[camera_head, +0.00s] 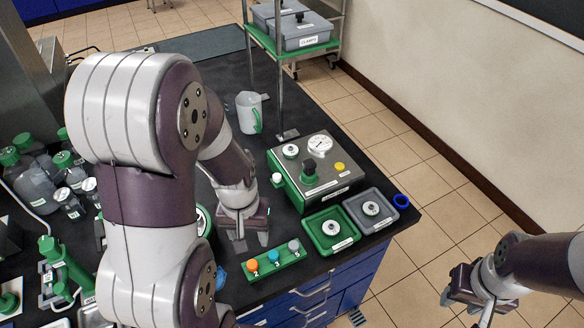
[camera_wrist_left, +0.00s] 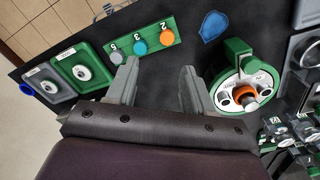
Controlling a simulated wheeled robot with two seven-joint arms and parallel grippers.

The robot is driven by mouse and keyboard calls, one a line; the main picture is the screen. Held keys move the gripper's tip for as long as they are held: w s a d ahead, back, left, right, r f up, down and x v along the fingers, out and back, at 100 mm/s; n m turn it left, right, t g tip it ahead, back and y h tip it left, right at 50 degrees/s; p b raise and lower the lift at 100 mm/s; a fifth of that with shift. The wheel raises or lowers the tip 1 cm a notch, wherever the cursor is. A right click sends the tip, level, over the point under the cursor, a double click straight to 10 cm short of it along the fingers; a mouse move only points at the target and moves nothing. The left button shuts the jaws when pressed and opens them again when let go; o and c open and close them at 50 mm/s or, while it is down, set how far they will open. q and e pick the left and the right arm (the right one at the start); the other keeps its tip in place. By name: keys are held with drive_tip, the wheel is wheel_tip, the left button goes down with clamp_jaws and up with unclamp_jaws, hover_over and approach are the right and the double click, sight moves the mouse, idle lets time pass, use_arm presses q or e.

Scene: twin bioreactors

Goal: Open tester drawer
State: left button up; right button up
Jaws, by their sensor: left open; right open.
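A steel box with a green front and a round gauge (camera_head: 315,165), which looks like the tester, stands on the black bench in the head view. A white knob (camera_head: 276,178) shows at its left side; I cannot tell whether it belongs to a drawer. My left gripper (camera_head: 238,242) is open and empty, pointing down in front of and left of the box, apart from it. In the left wrist view its two fingers (camera_wrist_left: 155,78) are spread with bare bench between them; the box is not seen there. My right gripper (camera_head: 468,302) is open and empty, off the bench at lower right.
A green strip with coloured knobs (camera_head: 274,258) lies close to the left gripper. Green (camera_head: 332,242) and grey (camera_head: 356,210) trays sit before the box, beside a blue ring (camera_head: 401,200). A round green device (camera_wrist_left: 236,62) is right of the fingers. A jug (camera_head: 248,112) stands behind.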

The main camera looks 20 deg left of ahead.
use_arm(q)
drive_tip(key=w+a+f+n+h+p, duration=0.25)
drive_tip(key=w+a+n, duration=0.45)
drive_tip(key=n, duration=0.4)
drive_tip(key=n+t+h, duration=0.3)
drive_tip(key=n+t, duration=0.4)
drive_tip(key=n, duration=0.7)
approach(276, 176)
drive_tip(key=p+x, duration=0.1)
drive_tip(key=x, duration=0.6)
drive_tip(key=shift+w+d+f+p, duration=0.2)
drive_tip(key=shift+f+p, duration=0.1)
clamp_jaws()
